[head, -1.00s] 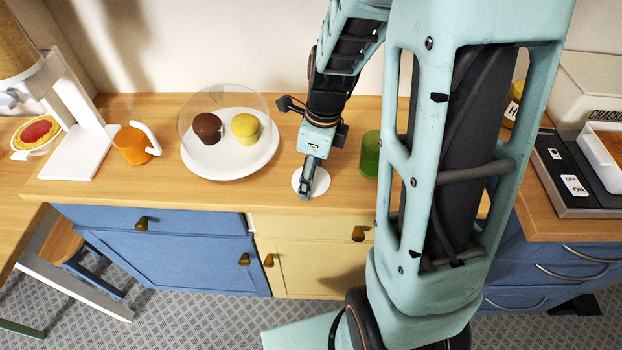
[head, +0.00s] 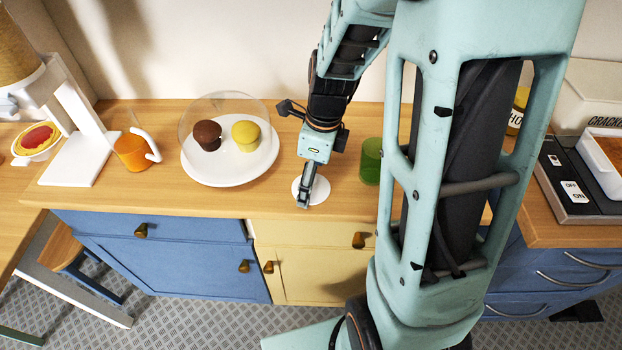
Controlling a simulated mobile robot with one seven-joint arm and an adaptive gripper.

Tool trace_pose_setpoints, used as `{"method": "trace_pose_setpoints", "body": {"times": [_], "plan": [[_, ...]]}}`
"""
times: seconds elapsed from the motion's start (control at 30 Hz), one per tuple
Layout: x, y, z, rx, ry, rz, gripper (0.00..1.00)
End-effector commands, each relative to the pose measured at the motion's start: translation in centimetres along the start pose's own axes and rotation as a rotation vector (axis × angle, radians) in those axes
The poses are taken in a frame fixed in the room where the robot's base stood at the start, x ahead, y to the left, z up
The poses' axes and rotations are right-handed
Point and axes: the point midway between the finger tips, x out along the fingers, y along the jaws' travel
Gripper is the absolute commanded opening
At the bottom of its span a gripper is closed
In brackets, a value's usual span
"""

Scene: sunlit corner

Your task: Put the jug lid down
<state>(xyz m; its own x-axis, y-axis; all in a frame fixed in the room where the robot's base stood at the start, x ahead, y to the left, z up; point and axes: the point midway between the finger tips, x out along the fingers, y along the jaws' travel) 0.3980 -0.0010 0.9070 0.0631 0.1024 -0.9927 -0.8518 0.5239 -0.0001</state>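The jug lid (head: 321,190) is a flat white disc lying level at the front of the wooden counter, right of the cake plate. My gripper (head: 303,202) points down over the left part of the lid, and its fingers hide some of it. From this angle I cannot tell whether the fingers grip the lid or are apart, nor whether the lid rests fully on the wood. A clear jug (head: 131,152) with orange drink and a white handle stands at the left without a visible lid.
A white plate (head: 222,179) with two muffins under a clear dome stands left of my gripper. A green cup (head: 371,160) stands close on the right. The counter's front edge (head: 270,216) is just below the lid.

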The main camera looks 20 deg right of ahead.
Motion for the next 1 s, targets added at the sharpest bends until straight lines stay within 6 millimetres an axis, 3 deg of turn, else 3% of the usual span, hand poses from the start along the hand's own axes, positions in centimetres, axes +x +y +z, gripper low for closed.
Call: {"method": "trace_pose_setpoints", "body": {"times": [0.3,0.5,0.7,1.0], "plan": [[-6.9,-0.1,0.1,-0.001,-0.002,-0.005,0.82],[-10.1,0.0,0.1,0.0,-0.002,-0.002,0.82],[-11.2,0.0,0.0,0.0,0.0,0.001,0.82],[-11.3,0.0,0.0,-0.001,0.0,0.0,0.82]]}}
